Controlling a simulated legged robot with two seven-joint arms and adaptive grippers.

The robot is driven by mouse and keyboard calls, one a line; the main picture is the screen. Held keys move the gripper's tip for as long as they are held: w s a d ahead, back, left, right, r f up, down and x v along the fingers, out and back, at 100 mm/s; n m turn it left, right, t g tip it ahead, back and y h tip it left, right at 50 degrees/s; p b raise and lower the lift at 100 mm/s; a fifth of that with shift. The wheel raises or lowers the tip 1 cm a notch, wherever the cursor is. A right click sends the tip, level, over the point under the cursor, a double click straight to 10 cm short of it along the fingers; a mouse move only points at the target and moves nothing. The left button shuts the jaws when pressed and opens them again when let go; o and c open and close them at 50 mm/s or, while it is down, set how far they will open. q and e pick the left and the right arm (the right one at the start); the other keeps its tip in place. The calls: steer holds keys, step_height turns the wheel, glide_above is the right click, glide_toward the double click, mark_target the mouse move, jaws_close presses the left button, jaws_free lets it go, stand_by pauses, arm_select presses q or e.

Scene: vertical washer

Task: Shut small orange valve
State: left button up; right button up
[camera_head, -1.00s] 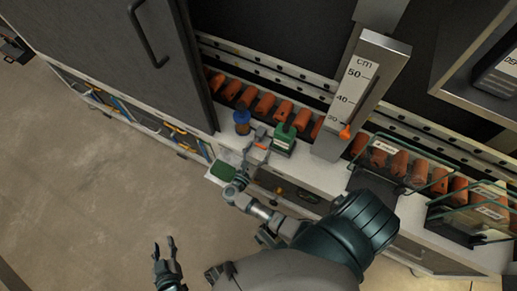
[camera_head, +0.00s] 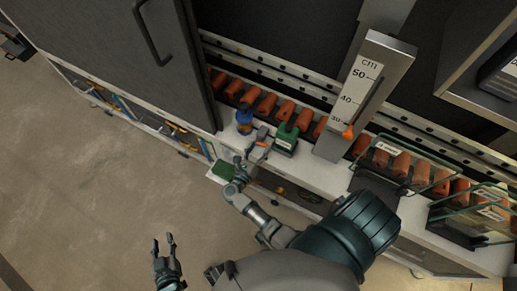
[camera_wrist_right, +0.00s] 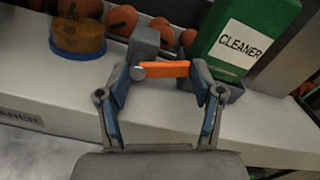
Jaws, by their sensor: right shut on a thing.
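The small orange valve (camera_wrist_right: 165,69) is a flat orange lever on a grey fitting at the edge of the white ledge. It also shows as a small orange bar in the head view (camera_head: 262,144). In the right wrist view my right gripper (camera_wrist_right: 163,76) has one finger at each end of the lever and is shut on it, with the lever lying crosswise. In the head view the right gripper (camera_head: 248,158) is at the ledge, partly hidden by its own wrist. My left gripper (camera_head: 164,246) is open and empty over the floor, away from the ledge.
A green cleaner container (camera_wrist_right: 250,40) stands just right of the valve. Orange rollers (camera_head: 267,104) line the back. A ruler post (camera_head: 357,95) rises at the right. The floor at left is clear.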

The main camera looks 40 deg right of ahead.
arm_select(q)
steer(key=shift+s+a+f+g, duration=0.2)
steer(key=shift+s+f+g, duration=0.15)
steer(key=shift+s+f, duration=0.2)
steer(key=shift+s+a+f+g, duration=0.2)
steer(key=shift+s+f+g, duration=0.2)
steer(key=shift+s, duration=0.1)
arm_select(e)
steer(key=shift+d+r+n, duration=0.2)
steer(key=shift+r+n, duration=0.25)
steer(key=shift+n, duration=0.75)
arm_select(q)
steer(key=shift+w+p, duration=0.1)
steer(key=shift+p, duration=0.2)
arm_select(e)
steer(key=o, duration=1)
steer(key=shift+r, duration=0.1)
steer(key=shift+c, duration=0.2)
arm_select(q)
steer(key=shift+d+r+y, duration=0.1)
steer(key=shift+r+y, duration=0.1)
steer(key=shift+y, duration=0.1)
arm_select(e)
steer(key=shift+a+f, duration=0.2)
steer(key=shift+f, duration=0.05)
